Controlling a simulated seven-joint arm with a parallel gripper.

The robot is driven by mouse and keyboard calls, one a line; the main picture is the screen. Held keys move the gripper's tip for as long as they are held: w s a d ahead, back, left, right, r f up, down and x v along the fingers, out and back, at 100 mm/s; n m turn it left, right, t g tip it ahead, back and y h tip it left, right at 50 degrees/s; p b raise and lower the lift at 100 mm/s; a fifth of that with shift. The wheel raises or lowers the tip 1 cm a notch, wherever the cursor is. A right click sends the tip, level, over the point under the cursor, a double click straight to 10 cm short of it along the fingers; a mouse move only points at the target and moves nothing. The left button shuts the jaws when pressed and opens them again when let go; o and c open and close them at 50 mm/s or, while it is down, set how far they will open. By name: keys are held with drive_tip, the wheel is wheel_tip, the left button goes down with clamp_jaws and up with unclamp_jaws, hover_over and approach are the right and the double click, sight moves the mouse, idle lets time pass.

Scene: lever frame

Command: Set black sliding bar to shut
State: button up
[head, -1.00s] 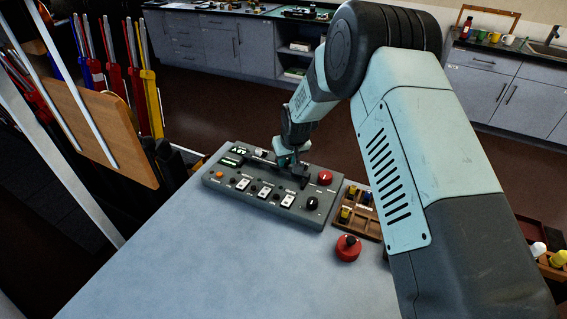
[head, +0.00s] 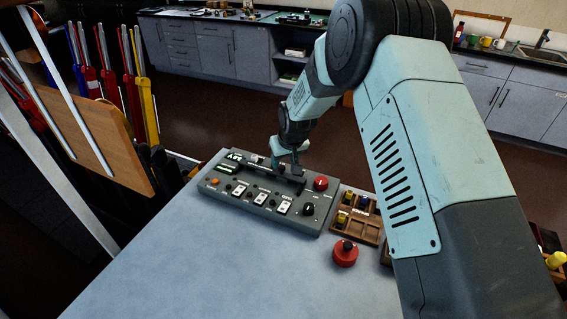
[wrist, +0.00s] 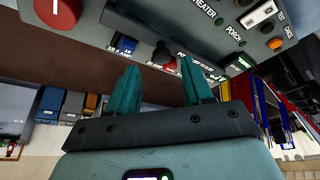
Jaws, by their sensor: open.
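The grey control panel (head: 225,197) lies on the table in the head view. A black bar (head: 262,169) runs along its back part, partly behind my gripper; I cannot tell its exact setting. My gripper (head: 287,168) is over the back right of the panel, close to the bar. In the wrist view its two teal fingers (wrist: 160,85) are apart, with nothing clearly held between them. A small dark and red part (wrist: 163,56) shows beyond the gap on the panel's edge. Whether the fingers touch the bar cannot be told.
The table front (head: 220,280) is clear. A tool rack stands left.

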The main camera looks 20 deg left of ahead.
drive_tip(key=v, duration=0.8)
drive_tip(key=s+d+r+m+t+h, duration=0.1)
drive_tip(key=s+d+r+m, duration=0.15)
drive_tip(key=d+r, duration=0.8)
drive_tip(key=s+d+r+m+t+h, duration=0.1)
drive_tip(key=s+d+r, duration=0.3)
drive_tip(key=d+r, duration=0.65)
drive_tip(key=s+d+r+m, duration=0.2)
drive_tip(key=s+d, duration=0.5)
drive_tip(key=s, duration=0.4)
drive_tip(key=s+d+r+m+h, duration=0.1)
drive_tip(key=s+d+r+m, duration=0.2)
drive_tip(key=s+d, duration=0.4)
drive_tip(key=s, duration=0.4)
drive_tip(key=shift+d, duration=0.35)
